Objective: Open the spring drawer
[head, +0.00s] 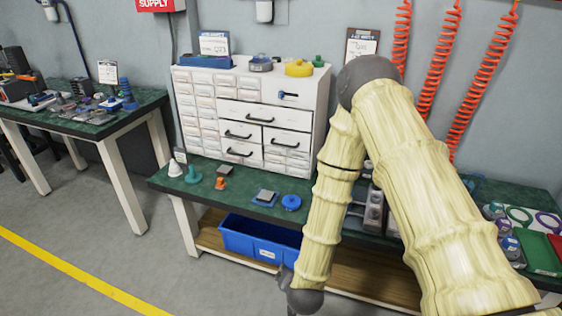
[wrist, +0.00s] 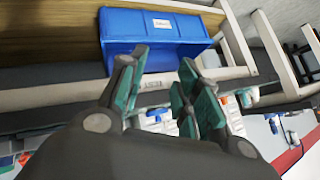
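A white drawer cabinet (head: 245,122) stands on the green-topped bench in the head view. It has several small drawers and larger drawers with black handles. One handle (head: 288,95) sits at its upper right. I cannot read a label that tells which is the spring drawer. All drawer fronts look shut. My gripper shows in the wrist view (wrist: 160,88) with its two teal-padded fingers apart and nothing between them. In the head view it is low, below the bench top and right of the blue bin, only partly seen. It is well apart from the cabinet.
A blue bin (head: 262,238) stands on the wooden lower shelf and also shows in the wrist view (wrist: 160,40). Small parts, including a blue disc (head: 291,202) and an orange cone (head: 221,183), lie before the cabinet. My arm hides part of the bench. Red coiled hoses (head: 480,85) hang behind.

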